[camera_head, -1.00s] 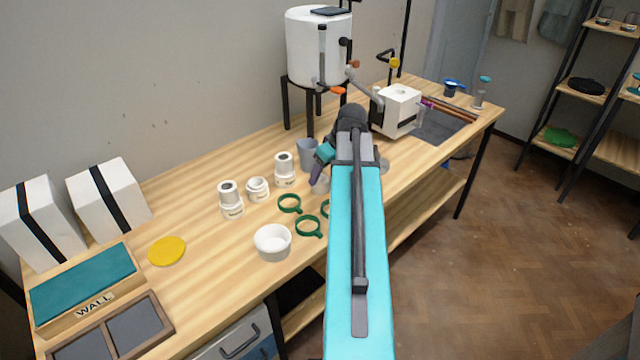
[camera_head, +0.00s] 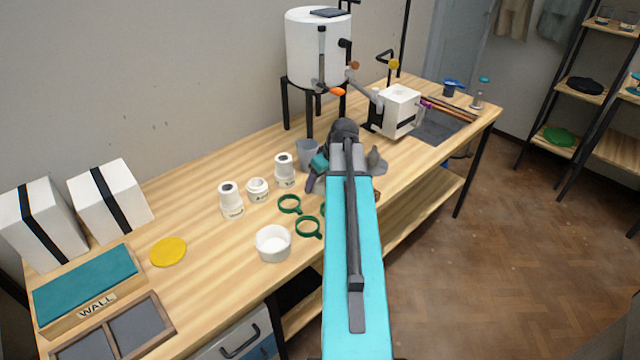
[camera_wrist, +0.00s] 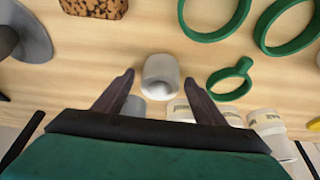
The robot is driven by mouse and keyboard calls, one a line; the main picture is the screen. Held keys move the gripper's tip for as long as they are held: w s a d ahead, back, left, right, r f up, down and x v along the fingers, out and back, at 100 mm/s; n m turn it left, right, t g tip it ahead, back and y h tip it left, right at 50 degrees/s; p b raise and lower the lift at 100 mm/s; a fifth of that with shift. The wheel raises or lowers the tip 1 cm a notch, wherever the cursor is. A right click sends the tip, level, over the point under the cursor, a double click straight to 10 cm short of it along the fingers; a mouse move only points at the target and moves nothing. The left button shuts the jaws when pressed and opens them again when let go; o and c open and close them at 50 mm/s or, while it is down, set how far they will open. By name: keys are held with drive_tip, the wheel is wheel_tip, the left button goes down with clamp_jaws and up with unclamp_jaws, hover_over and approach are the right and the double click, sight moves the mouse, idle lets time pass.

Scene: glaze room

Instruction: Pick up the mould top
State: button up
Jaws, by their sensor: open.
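A small white rounded cylinder (camera_wrist: 160,73) stands on the bench in the wrist view, between and just beyond my fingertips. It appears untouched, and the arm hides it in the head view. My gripper (camera_wrist: 159,84) is open and empty, with a dark finger on each side. In the head view only part of my gripper (camera_head: 312,184) shows at the arm's end. A white block with a hole in its top (camera_head: 398,108) stands further back. I cannot tell for sure which white piece is the mould top.
Labelled white pots (camera_head: 231,199), green rings (camera_head: 289,204), a white bowl (camera_head: 272,244) and a grey cup (camera_head: 307,154) stand around.

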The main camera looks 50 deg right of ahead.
idle(0.6)
drive_tip(key=c, duration=1.3)
drive_tip(key=shift+o, duration=0.2)
drive_tip(key=shift+r, duration=0.1)
drive_tip(key=shift+r+b, duration=0.5)
drive_tip(key=shift+r, duration=1.15)
drive_tip(key=s+a, duration=0.1)
drive_tip(key=s, duration=0.2)
drive_tip(key=s+a+b, duration=0.1)
drive_tip(key=s, duration=0.3)
drive_tip(key=s+a, duration=0.1)
drive_tip(key=s, duration=0.2)
drive_tip(key=shift+s+a+r+b, duration=0.2)
drive_tip(key=shift+a+r+b, duration=0.05)
drive_tip(key=shift+r+b, duration=0.15)
drive_tip(key=shift+f+b, duration=0.1)
drive_tip(key=shift+b, duration=0.3)
drive_tip(key=shift+s+b, duration=0.1)
drive_tip(key=shift+b, duration=0.3)
drive_tip(key=shift+s+b, duration=0.1)
drive_tip(key=shift+b, duration=0.25)
